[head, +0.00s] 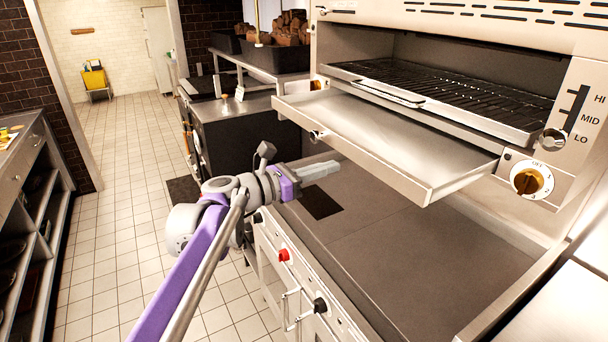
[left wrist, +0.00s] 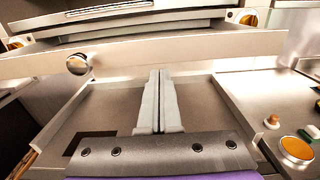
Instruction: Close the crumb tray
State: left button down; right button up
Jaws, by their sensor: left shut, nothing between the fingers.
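The crumb tray (head: 400,142) is a wide, shallow metal tray. It is pulled out of the grill body, below the wire rack, with its bare floor showing. Its front panel bears a round metal knob (head: 316,136). The left wrist view shows that front panel (left wrist: 200,52) across the picture, with the knob (left wrist: 78,64) left of the fingers. My left gripper (head: 330,168) is shut and empty, low in front of the panel and over the cooktop. In the left wrist view its fingertips (left wrist: 160,74) appear close to the panel's lower edge; contact cannot be told. My right gripper is out of view.
The wire rack (head: 450,88) sits above the tray. A dial (head: 527,180) is on the grill's right side. The flat cooktop (head: 400,235) below is clear. A dark counter (head: 240,135) with bread bins stands behind, and tiled floor (head: 125,200) is open at left.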

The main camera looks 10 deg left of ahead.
aim_at(352, 160)
pick_arm(q)
jog(key=shift+x, duration=1.95)
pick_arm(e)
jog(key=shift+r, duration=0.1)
